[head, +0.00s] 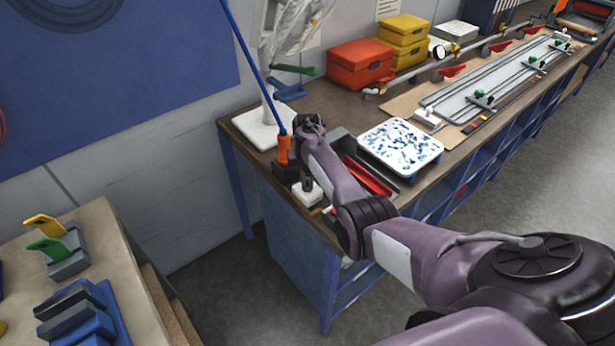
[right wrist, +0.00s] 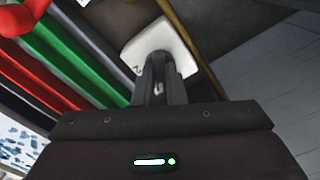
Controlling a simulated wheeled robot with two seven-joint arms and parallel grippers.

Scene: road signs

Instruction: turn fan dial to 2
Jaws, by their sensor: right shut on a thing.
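A small white dial box (head: 307,196) sits at the near left corner of the workbench. It also shows in the right wrist view (right wrist: 180,40), with a small dark mark like a 2 on its face near the left edge. My right gripper (head: 308,184) reaches down over the box from above. In the right wrist view its fingers (right wrist: 159,66) are close together, shut on the dial at the middle of the box. The fingers hide most of the dial, so I cannot tell where it points. My left gripper is not in view.
An orange-handled blue rod (head: 283,150) stands in a dark block beside the box. Red and green bars (right wrist: 65,65) lie close by in the wrist view. A speckled white tray (head: 400,145) and a red box (head: 359,64) are on the workbench (head: 340,108).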

